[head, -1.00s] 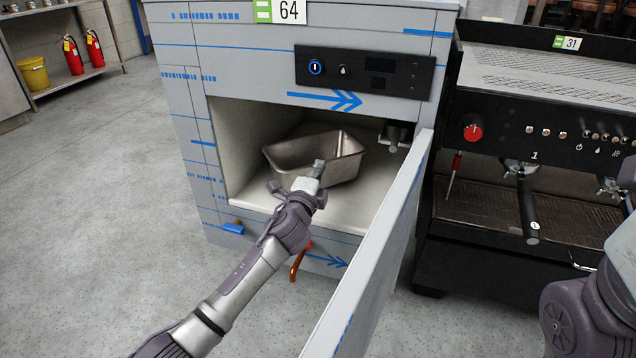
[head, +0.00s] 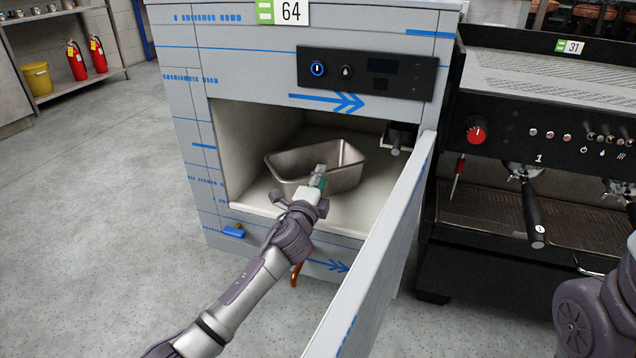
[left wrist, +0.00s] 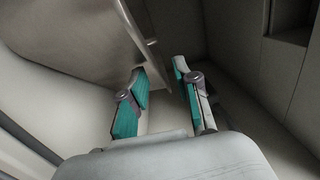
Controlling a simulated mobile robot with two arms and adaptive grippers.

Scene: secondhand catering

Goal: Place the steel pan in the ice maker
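The steel pan (head: 345,178) is a deep rectangular tin inside the ice maker (head: 190,60), within its open white compartment. It appears to rest on the compartment floor. My left gripper (head: 319,177) is at the pan's near rim, reaching in through the opening. In the left wrist view, its teal-padded fingers (left wrist: 158,92) are apart, with a gap between them. The pan's grey wall (left wrist: 95,35) rises just beyond the fingers, its edge ending near the gap. Whether a finger still touches the pan is unclear. My right gripper is out of view; only part of that arm shows.
The ice maker's door (head: 375,255) stands open on the right, close beside my left arm. A black espresso machine (head: 540,100) stands to the right. A dark fitting (head: 398,136) hangs at the compartment's upper right. Open floor lies to the left.

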